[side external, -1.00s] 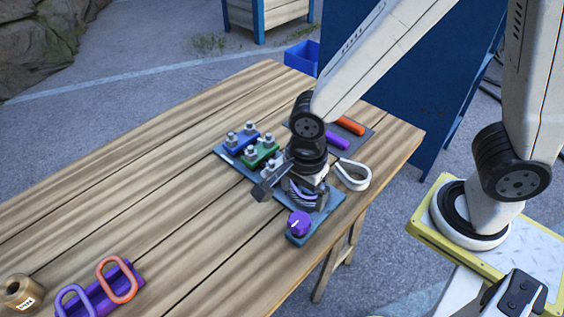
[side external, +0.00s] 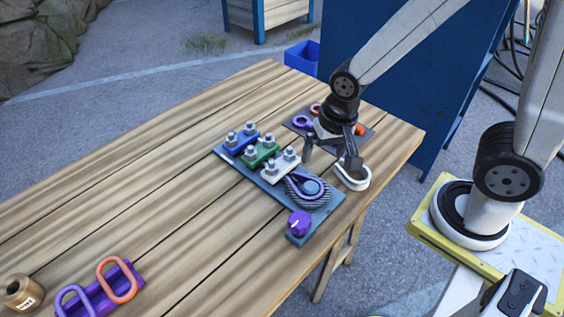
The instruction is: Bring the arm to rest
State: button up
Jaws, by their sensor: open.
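My gripper (side external: 328,165) points down over the right part of the table, its jaws open. One finger hangs close to a white loop-shaped piece (side external: 352,179); I cannot tell whether they touch. The cable reel board (side external: 328,205) lies to the left and in front of it. On the board are a grey ribbed reel with a purple loop (side external: 309,189), blue, green and white bolted blocks (side external: 262,153), and a purple knob (side external: 299,223). My arm hides part of the dark tray behind.
The dark tray (side external: 299,126) at the back holds purple and orange pieces. At the front left of the wooden table (side external: 150,180) are a purple rack (side external: 110,293) with orange and purple links and a tan spool (side external: 20,293). The table's left middle is clear.

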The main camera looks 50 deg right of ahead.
jog(key=d+n, duration=0.1)
jog(key=n, duration=0.1)
jog(key=d+n, duration=0.1)
jog(key=d, duration=0.1)
jog(key=d+n, duration=0.1)
jog(key=n, duration=0.1)
jog(key=shift+d+r+n+t, duration=0.3)
jog(key=shift+d+r+t, duration=0.05)
jog(key=shift+r+t, duration=0.05)
dwell(0.8)
